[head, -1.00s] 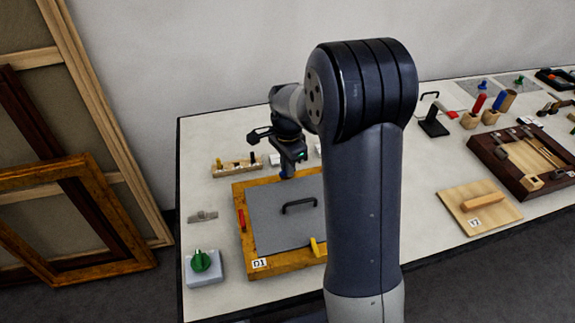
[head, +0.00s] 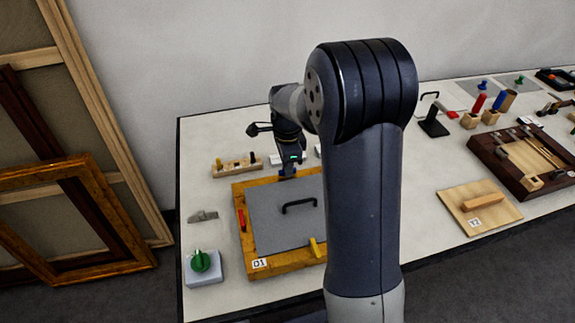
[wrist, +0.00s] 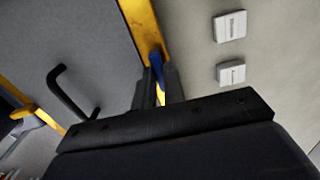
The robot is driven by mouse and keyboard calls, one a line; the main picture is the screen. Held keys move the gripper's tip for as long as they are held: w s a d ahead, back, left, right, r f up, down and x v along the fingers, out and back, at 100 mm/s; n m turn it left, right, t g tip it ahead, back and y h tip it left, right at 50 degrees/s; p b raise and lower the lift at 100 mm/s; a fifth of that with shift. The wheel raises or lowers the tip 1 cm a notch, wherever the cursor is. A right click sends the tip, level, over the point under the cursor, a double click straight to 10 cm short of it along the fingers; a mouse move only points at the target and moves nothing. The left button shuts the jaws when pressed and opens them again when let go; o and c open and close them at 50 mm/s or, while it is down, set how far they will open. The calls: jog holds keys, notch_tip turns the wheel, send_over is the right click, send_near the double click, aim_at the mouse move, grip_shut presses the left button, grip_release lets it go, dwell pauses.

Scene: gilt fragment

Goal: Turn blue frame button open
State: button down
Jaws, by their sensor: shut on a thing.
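The wooden frame D1 (head: 285,265) lies flat on the table with a grey panel (head: 265,228) and a black handle (head: 299,205) inside it. My gripper (head: 287,174) points down at the frame's far edge. In the wrist view, my gripper (wrist: 158,88) is shut on the blue frame button (wrist: 156,66), with a dark finger on each side of it. The button sits at the frame's edge strip (wrist: 141,22); its lower part is hidden by the fingers. A red button (head: 241,219) is on the left side and a yellow button (head: 315,246) on the near side.
A green knob on a grey box (head: 202,264) stands left of the frame. A wooden rack (head: 237,166) is behind it. Two small white blocks (wrist: 230,26) lie beyond the frame edge. My arm hides the frame's right part.

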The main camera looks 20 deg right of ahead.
jog(key=c, duration=1.5)
grip_release()
jog(key=shift+r, duration=0.1)
notch_tip(320, 180, up, 11)
jog(key=shift+f, duration=0.15)
notch_tip(320, 180, down, 11)
